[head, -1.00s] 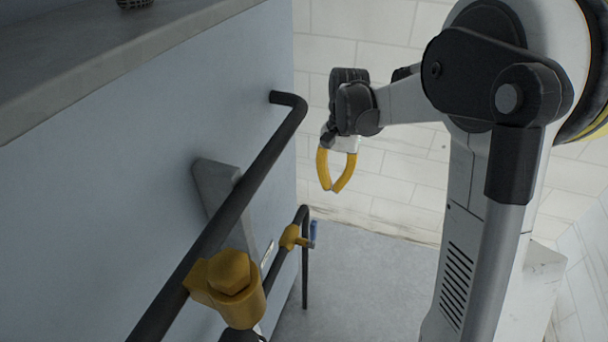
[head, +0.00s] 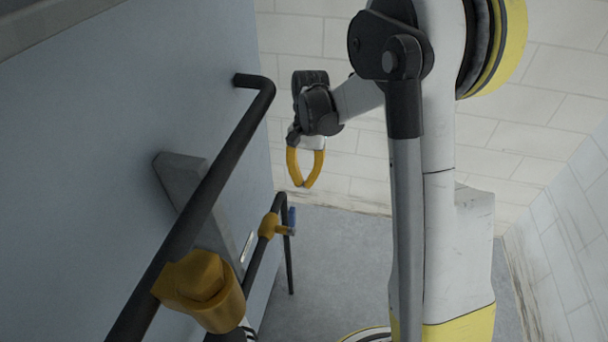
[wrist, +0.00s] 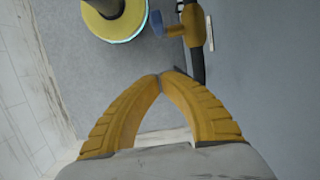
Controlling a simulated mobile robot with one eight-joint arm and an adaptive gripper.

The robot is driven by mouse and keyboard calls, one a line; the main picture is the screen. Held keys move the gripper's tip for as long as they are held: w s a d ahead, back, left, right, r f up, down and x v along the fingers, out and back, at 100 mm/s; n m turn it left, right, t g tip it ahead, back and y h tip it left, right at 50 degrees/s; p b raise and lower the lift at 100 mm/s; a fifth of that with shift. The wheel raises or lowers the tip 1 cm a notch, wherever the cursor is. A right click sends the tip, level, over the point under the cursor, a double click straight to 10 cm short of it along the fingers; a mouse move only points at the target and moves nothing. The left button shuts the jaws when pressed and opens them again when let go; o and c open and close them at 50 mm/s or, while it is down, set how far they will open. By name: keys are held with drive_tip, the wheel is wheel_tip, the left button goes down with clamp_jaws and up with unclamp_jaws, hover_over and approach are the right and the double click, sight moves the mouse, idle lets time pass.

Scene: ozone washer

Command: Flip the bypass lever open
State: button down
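The bypass lever is a small blue handle (head: 291,217) on a yellow valve body (head: 268,226), fitted to the lower dark pipe (head: 256,265). In the wrist view the blue handle (wrist: 157,24) is at the top, left of the yellow valve body (wrist: 192,22). My gripper (head: 304,186) has yellow fingers and appears just above the lever in the head view, apart from it. In the wrist view its fingertips (wrist: 160,77) meet with nothing between them. The handle lies beyond the fingertips there.
A thicker dark pipe (head: 213,190) with a large yellow fitting (head: 200,285) runs along the grey-blue panel (head: 110,130) at left. A grey bracket (head: 182,183) sits behind it. A tiled wall (head: 345,165) stands behind my gripper. Floor (head: 340,255) is open right of the lever.

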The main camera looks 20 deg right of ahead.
sight(291, 222)
drive_tip(key=s+a+f+b, duration=0.2)
drive_tip(key=s+a+f, duration=0.1)
drive_tip(key=s+f, duration=0.1)
drive_tip(key=shift+s+a+r+t+h, duration=0.25)
drive_tip(key=shift+s+t+h, duration=0.15)
drive_tip(key=shift+t, duration=0.1)
idle(0.8)
